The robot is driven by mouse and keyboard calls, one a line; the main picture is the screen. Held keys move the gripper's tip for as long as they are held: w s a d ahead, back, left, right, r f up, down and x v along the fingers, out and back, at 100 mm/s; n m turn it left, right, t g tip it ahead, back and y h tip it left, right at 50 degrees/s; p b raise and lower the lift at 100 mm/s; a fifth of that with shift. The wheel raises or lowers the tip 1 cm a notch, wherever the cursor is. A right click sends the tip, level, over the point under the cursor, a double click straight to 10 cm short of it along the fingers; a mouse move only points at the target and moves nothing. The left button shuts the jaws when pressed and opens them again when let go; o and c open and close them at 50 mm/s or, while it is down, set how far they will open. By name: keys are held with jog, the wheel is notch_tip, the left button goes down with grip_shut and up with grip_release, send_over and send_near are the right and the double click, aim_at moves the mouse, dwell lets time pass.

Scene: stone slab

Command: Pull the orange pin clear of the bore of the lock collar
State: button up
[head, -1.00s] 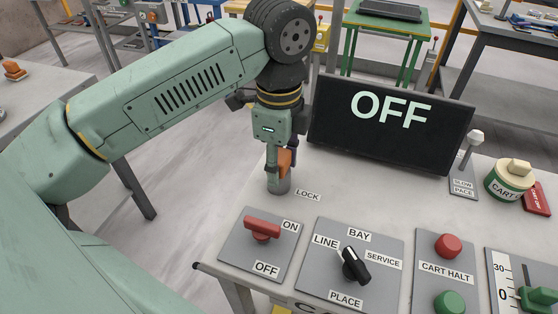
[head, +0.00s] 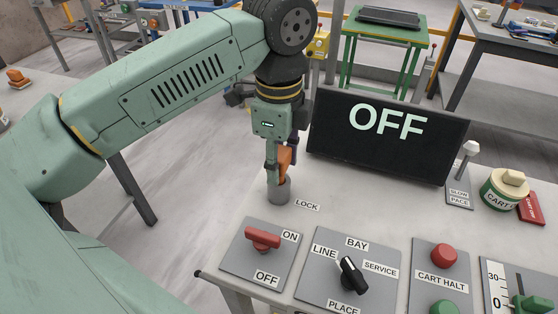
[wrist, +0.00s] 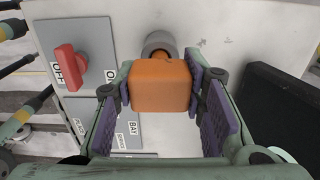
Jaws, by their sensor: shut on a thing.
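The orange pin (head: 285,163) is upright between the fingers of my gripper (head: 279,166). The wrist view shows its blocky orange head (wrist: 160,88) with the purple finger pads at its left and right sides. The lock collar (head: 279,192) is a short grey cylinder on the slab by the LOCK label. In the head view the pin's visible lower end meets the collar's top. Its bore is hidden, so I cannot tell how deep the pin sits. In the wrist view the collar (wrist: 158,42) shows just beyond the pin's head.
A black screen reading OFF (head: 388,135) stands right of my gripper. A red ON/OFF switch (head: 262,238) and a black selector knob (head: 352,276) are in front. A white-topped lever (head: 470,149) is farther right. The slab around the LOCK label is bare.

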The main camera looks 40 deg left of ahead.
jog(key=shift+r+p, duration=0.55)
jog(key=shift+r, duration=0.65)
jog(key=shift+r+p, duration=0.55)
jog(key=shift+r, duration=2.45)
